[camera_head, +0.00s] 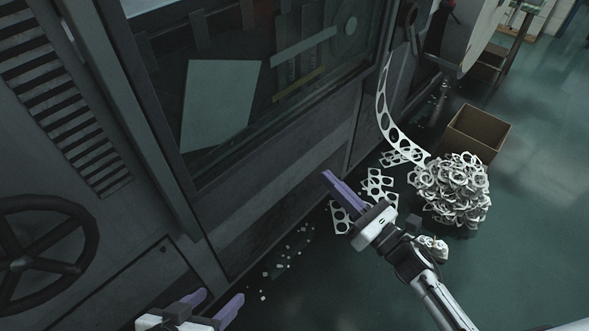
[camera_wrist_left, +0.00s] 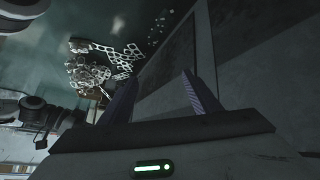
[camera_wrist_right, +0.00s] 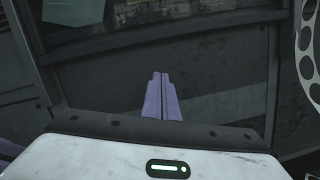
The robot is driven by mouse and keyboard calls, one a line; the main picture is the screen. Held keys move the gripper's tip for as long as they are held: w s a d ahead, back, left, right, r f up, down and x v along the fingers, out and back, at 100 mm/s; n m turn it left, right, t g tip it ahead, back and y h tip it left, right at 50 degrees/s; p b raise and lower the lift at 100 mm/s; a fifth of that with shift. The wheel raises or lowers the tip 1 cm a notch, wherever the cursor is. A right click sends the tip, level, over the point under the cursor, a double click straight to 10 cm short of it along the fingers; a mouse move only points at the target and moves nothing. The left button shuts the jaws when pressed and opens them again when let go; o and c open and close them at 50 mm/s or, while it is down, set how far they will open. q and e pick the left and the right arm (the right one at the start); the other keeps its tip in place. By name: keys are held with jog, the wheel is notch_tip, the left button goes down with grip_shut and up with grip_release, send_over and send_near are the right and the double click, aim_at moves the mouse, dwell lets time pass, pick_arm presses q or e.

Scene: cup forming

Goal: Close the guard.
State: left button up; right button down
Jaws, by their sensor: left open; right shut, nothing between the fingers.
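The guard (camera_head: 238,145) is a large dark-framed panel with a see-through window on the machine front. Machine parts and a pale sheet show in its window area. I cannot tell whether it stands shut or partly open. My right gripper (camera_head: 328,176) is shut and empty in front of the lower panel; the right wrist view shows its fingers (camera_wrist_right: 160,76) pressed together, facing the dark machine front. My left gripper (camera_head: 220,298) is open and empty low at the bottom edge, apart from the guard; its spread fingers (camera_wrist_left: 160,85) show in the left wrist view. No handle is clearly visible.
A black handwheel (camera_head: 40,250) is on the machine at the left. A punched strip (camera_head: 383,110) hangs down at the right toward a scrap heap (camera_head: 450,190) beside a cardboard box (camera_head: 480,133). Small scraps litter the floor; open green floor lies at the right.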

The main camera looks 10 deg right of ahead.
pick_arm(q)
jog(key=shift+w+d+f+b, duration=0.1)
jog(key=shift+d+f+b, duration=0.2)
jog(key=shift+f+b, duration=0.2)
pick_arm(e)
jog(key=w+a+r+n+y, duration=0.2)
jog(key=w+a+r+n, duration=0.3)
jog(key=w+a, duration=0.2)
jog(key=shift+w+r+g, duration=0.25)
jog(key=shift+w+g, duration=0.15)
jog(key=shift+w, duration=0.1)
pick_arm(q)
jog(key=shift+f, duration=0.2)
